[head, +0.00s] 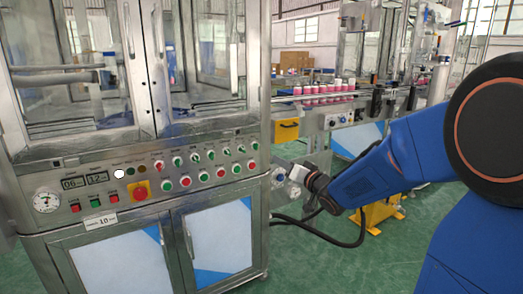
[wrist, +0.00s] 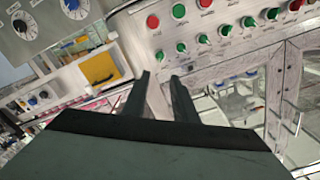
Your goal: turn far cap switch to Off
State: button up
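The control panel (head: 140,185) on the steel machine carries a row of small rotary switches above a row of push buttons. Its labels are too small to read, so I cannot tell which is the far cap switch or how it is set. The right-end switch (head: 241,148) is green; in the wrist view this switch (wrist: 160,55) appears beyond my fingertips, at the row's left end. My gripper (head: 290,178) is right of the panel, apart from it. In the wrist view my gripper (wrist: 161,77) has two dark fingers apart with nothing between them.
A yellow-fronted box (wrist: 99,68) sits left of the fingers in the wrist view. A conveyor with several pink bottles (head: 325,92) stands behind my arm. Glass doors (head: 130,60) rise above the panel. A black cable (head: 330,238) hangs below my gripper.

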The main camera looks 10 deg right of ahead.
aim_at(258, 147)
jog(key=x, duration=1.5)
jog(key=shift+w+a, duration=0.15)
jog(key=shift+w, duration=0.2)
grip_shut()
